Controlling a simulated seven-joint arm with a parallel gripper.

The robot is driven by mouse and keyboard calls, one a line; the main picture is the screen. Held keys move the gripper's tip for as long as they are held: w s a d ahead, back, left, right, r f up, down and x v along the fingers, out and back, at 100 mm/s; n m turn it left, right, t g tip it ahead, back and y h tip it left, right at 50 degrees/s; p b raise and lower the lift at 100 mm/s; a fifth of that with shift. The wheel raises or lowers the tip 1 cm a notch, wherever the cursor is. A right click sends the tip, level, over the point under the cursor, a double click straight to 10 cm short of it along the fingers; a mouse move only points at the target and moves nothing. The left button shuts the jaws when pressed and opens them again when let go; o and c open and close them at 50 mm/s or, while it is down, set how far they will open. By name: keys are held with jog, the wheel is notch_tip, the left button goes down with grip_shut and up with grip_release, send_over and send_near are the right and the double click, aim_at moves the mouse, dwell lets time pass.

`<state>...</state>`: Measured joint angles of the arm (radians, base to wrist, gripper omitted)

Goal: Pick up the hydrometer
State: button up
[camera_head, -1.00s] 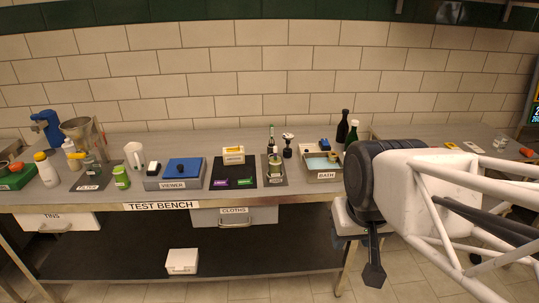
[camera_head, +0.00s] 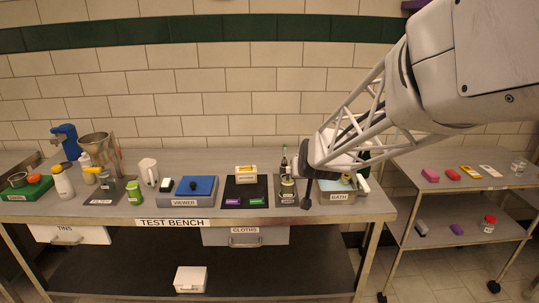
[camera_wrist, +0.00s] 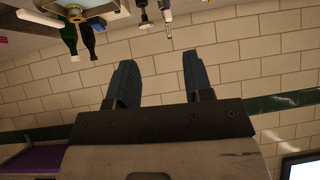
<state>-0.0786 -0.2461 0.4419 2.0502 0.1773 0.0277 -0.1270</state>
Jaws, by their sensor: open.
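A slender upright glass-like piece with a green part (camera_head: 284,158) stands at the back of a grey mat on the bench. It may be the hydrometer, but it is too small to be sure. A slim piece, apparently the same one, shows upside down at the top of the wrist view (camera_wrist: 168,19). My gripper (camera_wrist: 160,62) is open and empty, its two dark fingers apart with only tiled wall between them. In the head view my gripper (camera_head: 307,200) hangs over the right part of the bench, just right of that mat, and hides part of the bath area.
A green-marked jar (camera_head: 287,187) stands in front of the slender piece. The bath tray (camera_head: 340,197) is at the right, partly behind my arm. Dark bottles (camera_wrist: 70,40) stand near it. The viewer box (camera_head: 186,200) and a black mat (camera_head: 232,190) lie to the left.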

aim_at(288, 168)
jog(key=w+a+f+t, duration=0.1)
jog(key=w+f, duration=0.3)
jog(key=w, duration=0.3)
jog(key=w+a+f+t, duration=0.1)
jog(key=w+f+t, duration=0.1)
jog(key=w, duration=0.6)
jog(key=shift+a+f+t+h, duration=0.3)
jog(key=shift+a+f+h, duration=0.1)
jog(key=shift+f, duration=0.5)
jog(key=shift+x, duration=1.25)
jog(key=shift+w+d+f, duration=0.1)
jog(key=shift+f, duration=0.05)
jog(key=shift+x, duration=2.45)
jog(key=shift+f, duration=0.1)
grip_shut()
